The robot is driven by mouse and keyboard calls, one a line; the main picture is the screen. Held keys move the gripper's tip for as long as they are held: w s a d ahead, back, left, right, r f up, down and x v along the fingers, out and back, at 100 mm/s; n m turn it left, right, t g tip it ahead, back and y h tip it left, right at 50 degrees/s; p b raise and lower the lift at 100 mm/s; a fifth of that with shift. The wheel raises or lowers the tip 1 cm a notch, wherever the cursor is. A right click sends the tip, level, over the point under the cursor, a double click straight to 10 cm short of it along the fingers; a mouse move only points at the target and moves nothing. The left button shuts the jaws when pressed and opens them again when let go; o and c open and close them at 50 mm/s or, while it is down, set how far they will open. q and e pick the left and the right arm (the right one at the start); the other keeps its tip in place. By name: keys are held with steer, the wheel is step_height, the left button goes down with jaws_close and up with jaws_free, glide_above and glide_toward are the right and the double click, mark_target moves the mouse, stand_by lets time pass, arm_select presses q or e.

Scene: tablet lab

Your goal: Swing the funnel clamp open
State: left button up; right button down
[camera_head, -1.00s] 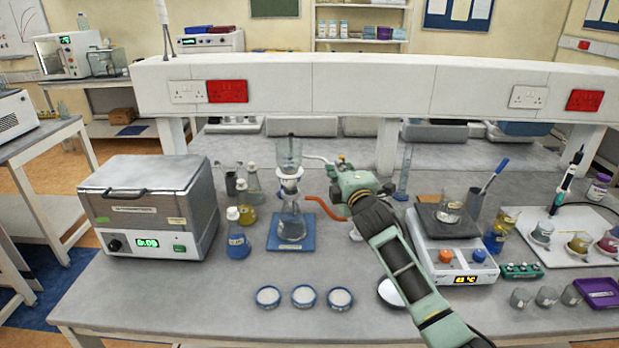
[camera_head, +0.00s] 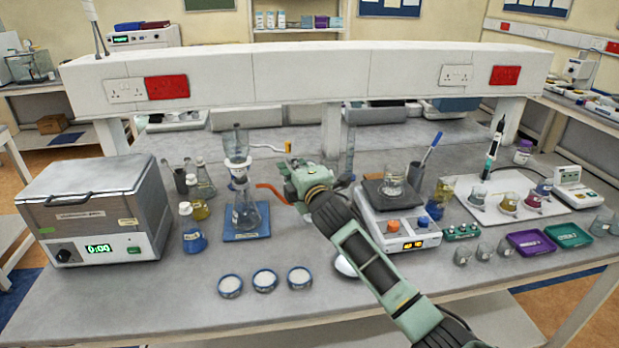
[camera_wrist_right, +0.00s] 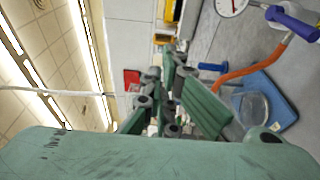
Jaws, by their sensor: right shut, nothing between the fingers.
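The clear funnel (camera_head: 236,142) stands upright on the filter flask (camera_head: 247,212), which sits on a blue tray (camera_head: 246,237). The funnel clamp (camera_head: 238,166) is at the joint below the funnel; it is too small to tell its state. An orange hose (camera_head: 270,187) runs right from the flask. My right gripper (camera_head: 290,168) is right of the funnel, apart from it, shut and empty. In the right wrist view, its fingers (camera_wrist_right: 172,75) are in front, with the flask (camera_wrist_right: 250,108), orange hose (camera_wrist_right: 255,70) and a blue-purple part (camera_wrist_right: 292,22) at the right. My left gripper is out of view.
Blue and yellow bottles (camera_head: 192,228) stand left of the flask. Three round dishes (camera_head: 265,281) lie in front. A yellow-topped part (camera_head: 287,146) is behind my gripper.

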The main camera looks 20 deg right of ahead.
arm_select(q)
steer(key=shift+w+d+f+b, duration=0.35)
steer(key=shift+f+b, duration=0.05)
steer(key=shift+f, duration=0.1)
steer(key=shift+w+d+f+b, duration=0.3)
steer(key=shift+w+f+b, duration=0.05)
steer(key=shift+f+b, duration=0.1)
arm_select(e)
steer(key=s+d, duration=0.1)
steer(key=s, duration=0.6)
steer(key=shift+d+r, duration=0.15)
steer(key=shift+d, duration=0.25)
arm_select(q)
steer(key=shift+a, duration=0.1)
